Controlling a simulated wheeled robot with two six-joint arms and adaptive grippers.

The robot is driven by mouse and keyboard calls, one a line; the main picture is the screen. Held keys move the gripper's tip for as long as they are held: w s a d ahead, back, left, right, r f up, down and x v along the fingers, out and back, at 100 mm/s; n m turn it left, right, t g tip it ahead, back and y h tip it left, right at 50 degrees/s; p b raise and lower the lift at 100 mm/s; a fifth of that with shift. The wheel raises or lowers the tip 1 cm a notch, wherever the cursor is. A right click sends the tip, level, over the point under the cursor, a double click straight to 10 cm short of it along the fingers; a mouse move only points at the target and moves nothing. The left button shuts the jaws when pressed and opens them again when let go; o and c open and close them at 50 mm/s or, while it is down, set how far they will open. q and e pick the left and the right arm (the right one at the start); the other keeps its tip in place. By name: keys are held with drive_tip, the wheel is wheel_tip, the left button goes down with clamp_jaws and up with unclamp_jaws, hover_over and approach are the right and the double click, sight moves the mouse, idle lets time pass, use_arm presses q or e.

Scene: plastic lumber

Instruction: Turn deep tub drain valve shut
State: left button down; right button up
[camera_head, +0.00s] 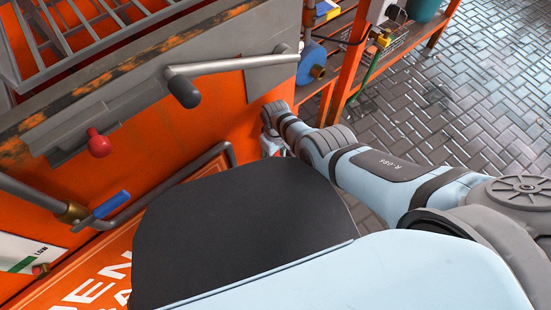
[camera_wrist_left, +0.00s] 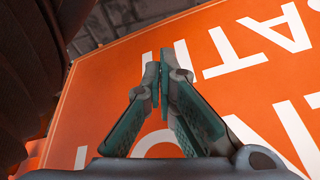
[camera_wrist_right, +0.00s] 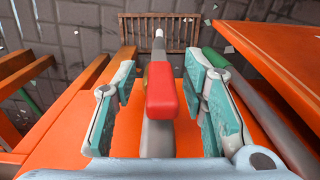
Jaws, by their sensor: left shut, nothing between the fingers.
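A red-handled lever (camera_wrist_right: 161,92) on a grey stem lies between the fingers of my right gripper (camera_wrist_right: 160,78) in the right wrist view. The fingers are open on either side of it, with gaps showing. In the head view my right gripper (camera_head: 274,142) is beside the orange tub wall (camera_head: 180,135), partly hidden behind my own body. A blue-handled valve (camera_head: 108,205) sits on a pipe at the left. I cannot tell from the labels which valve is the drain. My left gripper (camera_wrist_left: 160,85) is shut and empty before an orange panel with white letters (camera_wrist_left: 235,55).
A grey bar with a dark grip (camera_head: 184,91) and a red knob (camera_head: 99,144) stick out from the tub wall. A blue cylinder (camera_head: 311,62) stands by an orange frame (camera_head: 344,75). The brick floor (camera_head: 455,90) at the right is clear.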

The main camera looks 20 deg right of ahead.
use_arm(q)
drive_tip(key=shift+r, duration=0.2)
use_arm(e)
drive_tip(key=shift+f, duration=0.1)
drive_tip(key=shift+c, duration=0.4)
clamp_jaws()
